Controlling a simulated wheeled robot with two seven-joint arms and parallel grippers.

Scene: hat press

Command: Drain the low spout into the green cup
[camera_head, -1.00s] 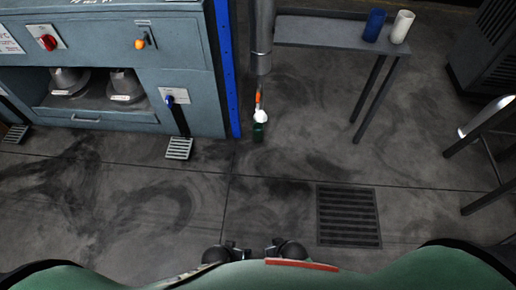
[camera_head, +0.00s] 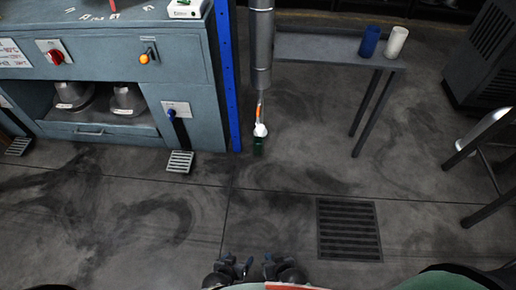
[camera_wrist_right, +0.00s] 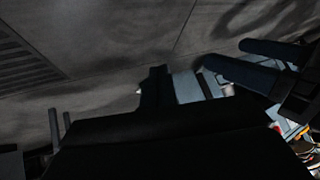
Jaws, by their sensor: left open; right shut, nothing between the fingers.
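The low spout is a thin pipe with an orange part (camera_head: 258,112) and a white end (camera_head: 260,130), under a thick grey vertical pipe (camera_head: 261,45). A dark green cup (camera_head: 258,146) is directly below the white end; whether it touches is too small to tell. My left gripper (camera_head: 235,264) is open and my right gripper (camera_head: 272,264) is shut and empty. Both are side by side at the bottom of the head view, well short of the cup. The right wrist view shows mostly dark gripper parts and floor.
A grey-blue press cabinet (camera_head: 100,90) with a blue edge post (camera_head: 228,75) stands left of the pipe. A small table (camera_head: 320,50) at right holds a blue cup (camera_head: 371,41) and a white cup (camera_head: 396,42). A floor grate (camera_head: 348,229) lies nearer right. The floor between grippers and cup is clear.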

